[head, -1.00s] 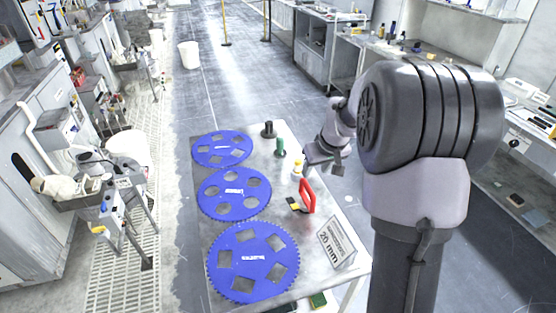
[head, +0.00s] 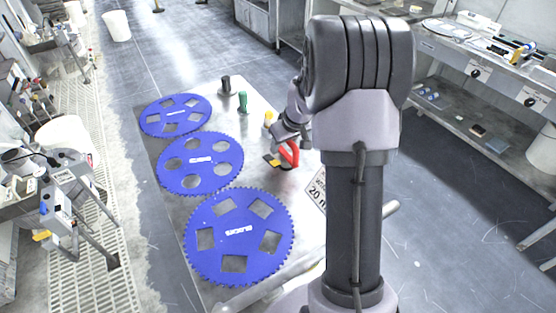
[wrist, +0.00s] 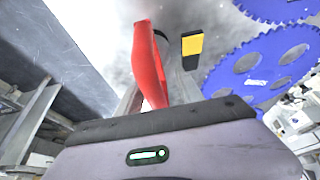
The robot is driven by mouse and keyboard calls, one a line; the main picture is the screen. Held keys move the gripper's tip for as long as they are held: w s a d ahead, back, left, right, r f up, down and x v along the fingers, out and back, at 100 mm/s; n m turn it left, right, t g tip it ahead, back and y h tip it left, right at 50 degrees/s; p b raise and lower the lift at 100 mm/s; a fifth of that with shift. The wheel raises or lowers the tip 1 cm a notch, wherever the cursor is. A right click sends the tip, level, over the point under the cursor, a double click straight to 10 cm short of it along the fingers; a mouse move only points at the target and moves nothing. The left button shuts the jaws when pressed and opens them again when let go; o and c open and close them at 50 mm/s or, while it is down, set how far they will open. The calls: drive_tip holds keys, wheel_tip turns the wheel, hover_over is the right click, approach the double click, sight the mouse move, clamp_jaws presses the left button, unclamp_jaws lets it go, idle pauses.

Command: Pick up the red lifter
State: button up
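The red lifter (head: 291,154) is a red handle standing on the metal table, near its right side. In the wrist view the red handle (wrist: 148,65) rises large and close, right in front of the gripper body, slightly left of centre. My gripper (head: 281,147) is low at the lifter, over or around its upper part, and partly covers it in the head view. The fingers are mostly hidden, so I cannot tell how far apart they are or whether they touch the handle. A black and yellow piece (head: 271,160) lies just left of the lifter and shows in the wrist view (wrist: 191,46).
Three blue toothed discs, near (head: 239,236), middle (head: 200,161) and far (head: 176,116), lie along the table's left side. Black (head: 225,85), green (head: 243,101) and yellow (head: 268,119) upright items stand behind the lifter. A "20 mm" sign (head: 316,190) stands nearer, partly behind my arm.

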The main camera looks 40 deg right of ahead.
drive_tip(key=shift+s+r, duration=0.2)
drive_tip(key=shift+s, duration=0.05)
drive_tip(key=shift+s+d+r, duration=0.1)
drive_tip(key=shift+s, duration=0.05)
drive_tip(key=shift+c, duration=1.1)
clamp_jaws()
